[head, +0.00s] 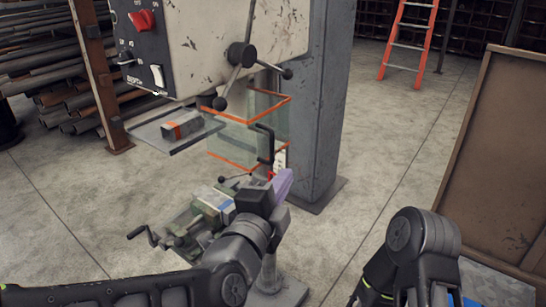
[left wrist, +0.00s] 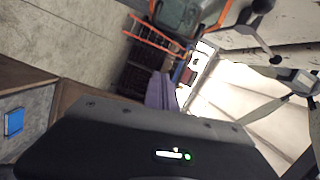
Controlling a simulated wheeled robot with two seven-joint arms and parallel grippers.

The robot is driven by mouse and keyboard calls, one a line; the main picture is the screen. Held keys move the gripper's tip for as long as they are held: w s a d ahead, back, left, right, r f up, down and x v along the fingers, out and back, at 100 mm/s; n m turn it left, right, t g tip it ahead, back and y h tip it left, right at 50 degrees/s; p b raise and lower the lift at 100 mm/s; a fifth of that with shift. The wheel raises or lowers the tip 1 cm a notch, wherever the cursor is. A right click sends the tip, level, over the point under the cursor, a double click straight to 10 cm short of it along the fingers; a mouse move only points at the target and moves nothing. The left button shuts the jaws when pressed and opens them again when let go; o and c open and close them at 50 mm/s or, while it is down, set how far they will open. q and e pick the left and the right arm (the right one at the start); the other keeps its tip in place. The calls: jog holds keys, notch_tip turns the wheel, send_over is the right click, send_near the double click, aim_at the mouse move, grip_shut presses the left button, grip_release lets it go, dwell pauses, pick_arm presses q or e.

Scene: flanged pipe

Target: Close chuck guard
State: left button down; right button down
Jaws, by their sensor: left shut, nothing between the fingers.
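The chuck guard (head: 235,140) is a clear, greenish box-like shield with orange edges, below the head of the drill press (head: 220,40). A black handle (head: 264,143) stands upright on its right side. My left gripper (head: 285,181) is below and a little right of the handle, apart from it, with purple fingers shut and empty. The fingers also show in the left wrist view (left wrist: 160,90). What looks like part of the guard, grey-green with an orange edge, shows at the top there (left wrist: 185,14). My right gripper is out of view; only the arm shows.
A tray (head: 175,145) with a small grey and orange block is left of the guard. A vise (head: 205,215) with a crank is below, partly behind my left arm. The grey column (head: 330,100) stands right of the guard. Open floor lies right of it, before a brown panel (head: 500,150).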

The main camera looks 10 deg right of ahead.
aim_at(255, 128)
pick_arm(q)
jog(key=shift+w+a+r+m, duration=0.1)
jog(key=shift+w+a+m, duration=0.1)
jog(key=shift+m, duration=0.8)
jog(key=w+d+p, duration=0.1)
jog(key=w+p, duration=0.2)
jog(key=w, duration=0.6)
jog(key=shift+w+p, duration=0.25)
jog(key=shift+p, duration=0.05)
